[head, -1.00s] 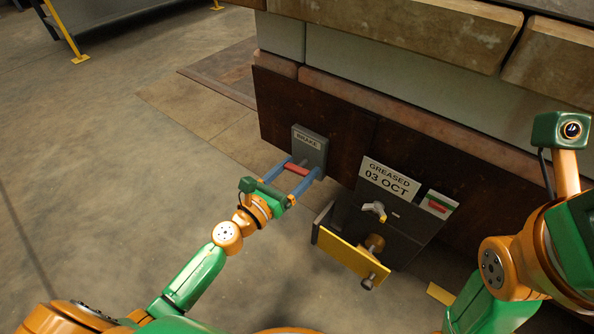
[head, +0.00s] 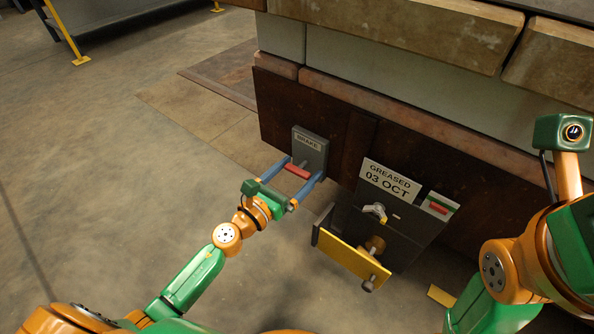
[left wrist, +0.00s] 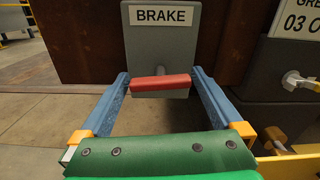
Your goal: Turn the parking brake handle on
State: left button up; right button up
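The brake unit is a grey box (head: 310,150) labelled BRAKE, on the dark rusty panel; it also shows in the left wrist view (left wrist: 165,45). Its handle is a red bar (head: 297,171) on a short stem in front of the box. In the left wrist view the red bar (left wrist: 160,83) lies level, crosswise between the fingers. My left gripper (head: 303,167) is open, with one blue finger past each end of the bar. The right fingertip is very close to the bar's end; I cannot tell whether it touches. My right gripper is out of view.
Right of the brake is a dark box (head: 405,222) with a label reading GREASED 03 OCT (head: 390,179), a small valve-like fitting (head: 376,211) and a yellow-edged flap (head: 350,256) sticking out. The floor (head: 120,190) to the left is clear.

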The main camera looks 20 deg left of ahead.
pick_arm(q)
jog(key=v, duration=0.7)
jog(key=shift+b, duration=0.4)
jog(key=shift+s, duration=0.15)
